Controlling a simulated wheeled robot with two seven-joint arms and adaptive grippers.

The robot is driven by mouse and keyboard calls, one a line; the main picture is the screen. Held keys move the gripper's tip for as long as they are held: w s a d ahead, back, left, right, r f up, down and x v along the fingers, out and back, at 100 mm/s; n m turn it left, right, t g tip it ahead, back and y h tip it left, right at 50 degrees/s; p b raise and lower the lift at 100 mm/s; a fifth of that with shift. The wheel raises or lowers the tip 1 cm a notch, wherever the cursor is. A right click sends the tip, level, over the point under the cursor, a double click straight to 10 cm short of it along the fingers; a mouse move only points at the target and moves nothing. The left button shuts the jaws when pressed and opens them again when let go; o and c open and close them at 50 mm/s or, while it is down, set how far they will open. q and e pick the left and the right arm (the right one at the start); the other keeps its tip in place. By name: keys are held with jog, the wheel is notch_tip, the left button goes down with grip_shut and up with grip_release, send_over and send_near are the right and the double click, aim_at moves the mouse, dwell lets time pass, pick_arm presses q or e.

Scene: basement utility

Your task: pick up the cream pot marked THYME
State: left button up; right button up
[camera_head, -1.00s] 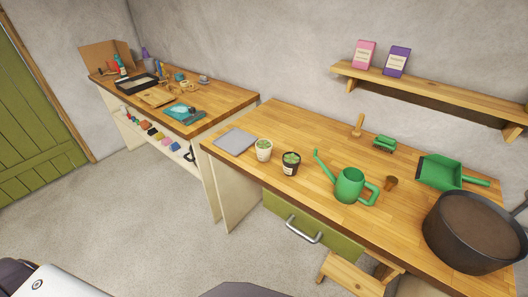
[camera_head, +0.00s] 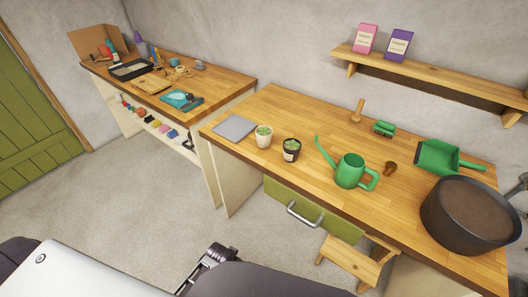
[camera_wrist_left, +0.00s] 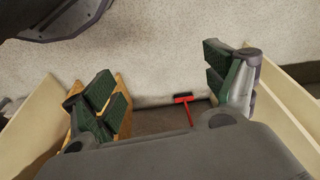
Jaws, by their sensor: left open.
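The cream pot (camera_head: 264,137) stands upright on the wooden workbench (camera_head: 345,122), near its left end, with a green plant in it. Its marking is too small to read. A black pot (camera_head: 291,149) with a plant and pale label stands just right of it. Part of my left arm and a dark gripper part show at the bottom of the head view, below and in front of the bench, well apart from the pots. In the left wrist view my left gripper (camera_wrist_left: 165,85) is open, with nothing between its fingers. No pot shows there. My right gripper is not in view.
A grey slab (camera_head: 234,128) lies left of the cream pot. A green watering can (camera_head: 350,171) stands right of the black pot. A wooden stool (camera_head: 349,263) and drawer handle (camera_head: 305,215) are at the bench front. A red tool (camera_wrist_left: 186,98) shows in the wrist view.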

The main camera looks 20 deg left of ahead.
pick_arm(q)
jog(key=w+r+t, duration=0.1)
jog(key=w+r, duration=0.4)
jog(key=r, duration=0.4)
jog(key=w+r+t, duration=0.2)
jog(key=w+r, duration=0.2)
jog(key=r, duration=0.6)
jog(key=n+t+p, duration=0.1)
jog(key=n+t, duration=0.1)
jog(key=t, duration=0.6)
send_near(262, 134)
jog(key=s, duration=0.1)
jog(key=shift+s+a+r, duration=0.1)
jog(key=shift+s+r, duration=0.1)
jog(key=shift+r, duration=0.15)
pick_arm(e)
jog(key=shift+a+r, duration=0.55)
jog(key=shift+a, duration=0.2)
pick_arm(q)
jog(key=shift+w, duration=0.1)
jog(key=shift+x, duration=4.15)
jog(key=shift+f, duration=0.15)
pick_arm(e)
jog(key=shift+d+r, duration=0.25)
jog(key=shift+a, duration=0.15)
pick_arm(q)
jog(key=shift+w, duration=0.15)
